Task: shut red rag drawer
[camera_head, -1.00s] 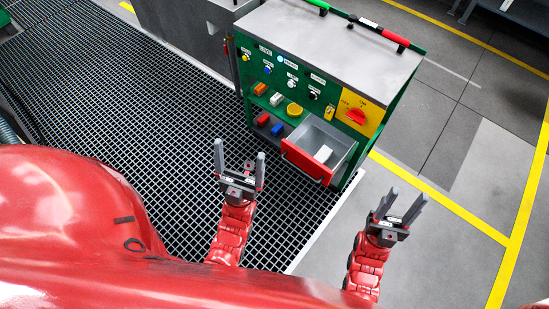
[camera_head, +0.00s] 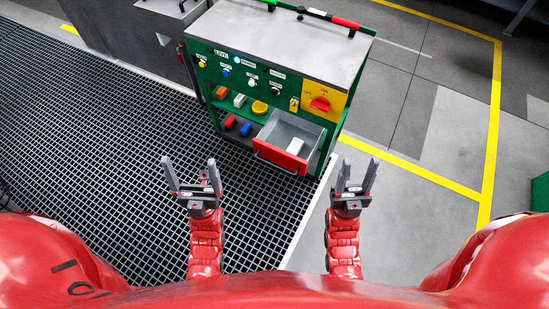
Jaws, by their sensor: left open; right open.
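The red-fronted drawer (camera_head: 280,156) is pulled out of the lower right of the green cart (camera_head: 212,84). A white object, perhaps a rag (camera_head: 295,146), lies inside it. My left gripper (camera_head: 191,178) is open and empty, left of the drawer and nearer to me. My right gripper (camera_head: 357,177) is open and empty, to the right of the drawer and nearer to me. Neither gripper touches the drawer.
The cart front carries knobs, buttons and a red rotary switch (camera_head: 319,103) on a yellow plate. A shelf holds red and blue blocks (camera_head: 245,129). Dark floor grating (camera_head: 100,130) lies left; bare floor with yellow lines (camera_head: 415,168) lies right.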

